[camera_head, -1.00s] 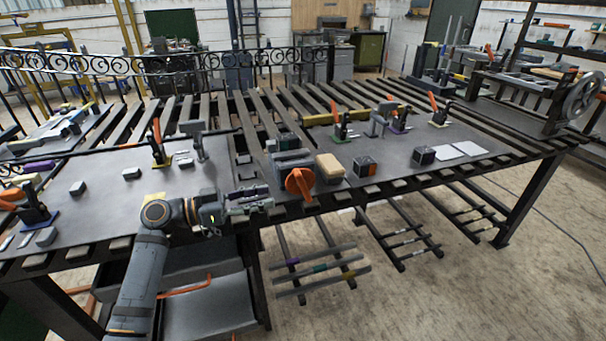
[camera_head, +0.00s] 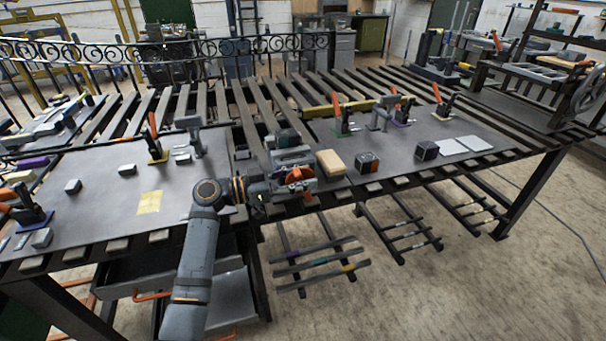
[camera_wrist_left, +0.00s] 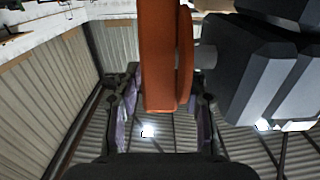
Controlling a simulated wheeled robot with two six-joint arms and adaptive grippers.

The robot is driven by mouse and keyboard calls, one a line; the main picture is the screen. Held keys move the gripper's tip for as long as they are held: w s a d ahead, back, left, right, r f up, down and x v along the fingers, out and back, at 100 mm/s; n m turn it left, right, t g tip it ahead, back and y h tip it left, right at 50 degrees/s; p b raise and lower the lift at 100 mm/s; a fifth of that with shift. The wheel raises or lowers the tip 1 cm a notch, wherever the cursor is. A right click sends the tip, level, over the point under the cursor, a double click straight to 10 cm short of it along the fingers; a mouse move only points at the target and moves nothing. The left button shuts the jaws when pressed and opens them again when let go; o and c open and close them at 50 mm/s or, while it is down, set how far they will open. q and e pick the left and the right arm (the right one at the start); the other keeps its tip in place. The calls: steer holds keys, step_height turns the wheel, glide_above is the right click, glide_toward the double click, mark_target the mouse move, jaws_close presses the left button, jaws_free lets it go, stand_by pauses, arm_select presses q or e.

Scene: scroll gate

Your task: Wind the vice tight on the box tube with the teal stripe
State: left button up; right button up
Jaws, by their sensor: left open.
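The grey vice (camera_head: 292,155) stands at the table's front edge in the head view, with its orange handle (camera_head: 299,174) facing the front. My left gripper (camera_head: 298,186) is at the handle, reaching in from the left. In the left wrist view the orange handle (camera_wrist_left: 165,55) lies between the two open fingers of my left gripper (camera_wrist_left: 163,105). The grey vice body (camera_wrist_left: 262,80) fills the right of that view. A dark teal-green piece (camera_head: 288,138) shows behind the vice; I cannot tell whether it is the striped tube. My right gripper is out of view.
A tan block (camera_head: 331,163) and dark boxes (camera_head: 367,162) stand right of the vice. Several bars with coloured stripes, one teal (camera_head: 320,262), lie on a low rack below. Clamps with orange levers (camera_head: 153,135) stand farther back.

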arm_select(q)
steer(key=shift+d, duration=0.2)
steer(key=shift+c, duration=0.7)
jaws_close()
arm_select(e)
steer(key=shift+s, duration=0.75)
arm_select(q)
steer(key=shift+r+y, duration=0.1)
steer(key=shift+y, duration=0.2)
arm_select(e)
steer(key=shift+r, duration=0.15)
arm_select(q)
steer(key=shift+w+d+g+y+p, duration=0.15)
steer(key=shift+g+y+p, duration=0.15)
steer(key=shift+y+p, duration=0.35)
steer(key=shift+d+r+g+y+p, duration=0.1)
steer(key=shift+d+g+y+p, duration=0.2)
steer(key=shift+y+p, duration=0.7)
steer(key=shift+w+d+f+g+y+p, duration=0.15)
steer(key=shift+g+y+p, duration=0.25)
steer(key=shift+y+p, duration=0.75)
steer(key=shift+d+f+y+p, duration=0.1)
steer(key=shift+f+y+p, duration=0.2)
steer(key=shift+p, duration=0.2)
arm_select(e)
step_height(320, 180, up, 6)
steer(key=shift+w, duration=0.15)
